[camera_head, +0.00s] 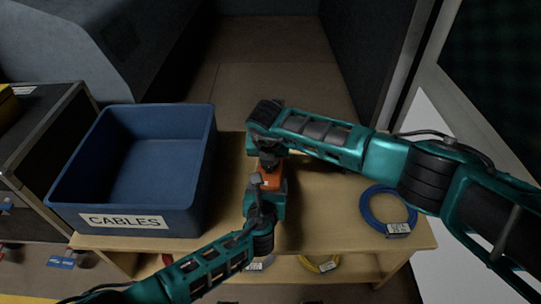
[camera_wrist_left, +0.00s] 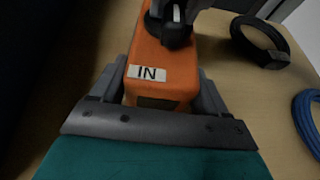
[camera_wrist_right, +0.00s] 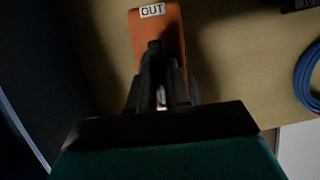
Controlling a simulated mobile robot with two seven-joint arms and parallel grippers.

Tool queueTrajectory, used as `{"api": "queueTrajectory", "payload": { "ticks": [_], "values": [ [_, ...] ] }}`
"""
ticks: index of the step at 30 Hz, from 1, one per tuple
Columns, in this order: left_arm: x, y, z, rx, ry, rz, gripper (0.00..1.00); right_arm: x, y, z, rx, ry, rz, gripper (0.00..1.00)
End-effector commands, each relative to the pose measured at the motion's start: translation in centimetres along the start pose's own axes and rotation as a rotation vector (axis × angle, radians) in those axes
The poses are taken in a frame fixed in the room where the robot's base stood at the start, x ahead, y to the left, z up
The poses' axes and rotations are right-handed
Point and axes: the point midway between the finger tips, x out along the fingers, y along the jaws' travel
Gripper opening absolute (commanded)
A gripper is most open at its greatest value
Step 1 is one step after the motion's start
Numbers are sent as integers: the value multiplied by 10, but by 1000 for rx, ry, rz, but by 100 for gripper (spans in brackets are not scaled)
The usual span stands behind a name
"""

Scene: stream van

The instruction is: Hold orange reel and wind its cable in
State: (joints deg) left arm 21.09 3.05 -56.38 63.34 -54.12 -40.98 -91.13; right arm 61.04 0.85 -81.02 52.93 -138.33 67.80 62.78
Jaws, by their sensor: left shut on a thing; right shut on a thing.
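The orange reel (camera_head: 270,180) is on the wooden table, mostly hidden by my grippers in the head view. In the left wrist view its orange body (camera_wrist_left: 157,60) carries an "IN" label and a dark knob or crank on top. My left gripper (camera_wrist_left: 160,90) is shut on the body, one finger on each side. The right wrist view shows an "OUT" label on the reel (camera_wrist_right: 170,28). My right gripper (camera_wrist_right: 163,88) is over the reel, its fingers close together on a small dark part, apparently the crank handle. I cannot make out the reel's cable.
A blue bin (camera_head: 185,222) labelled "CABLES" stands left of the reel. A blue cable coil (camera_head: 368,212) lies at the table's right, and a black coil (camera_wrist_left: 243,43) lies near the reel. A yellow coil (camera_head: 318,268) is on a lower level. My right arm crosses above the table.

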Motion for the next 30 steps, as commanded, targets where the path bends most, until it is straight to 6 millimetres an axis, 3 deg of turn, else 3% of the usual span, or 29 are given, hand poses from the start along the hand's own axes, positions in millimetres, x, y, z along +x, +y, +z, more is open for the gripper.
{"api": "queueTrajectory", "payload": {
  "ticks": [23, 24, 30],
  "values": [
    [0, 0, 1, -1, -1, -1, 38, -1, 2, 0, 99, -1, -38, 0],
    [0, 0, 1, -1, -1, -1, 38, -1, 2, 0, 99, -1, -38, 20],
    [0, 0, 1, -1, -1, -1, 38, -1, 2, 0, 99, -1, -39, 39]
  ]
}}
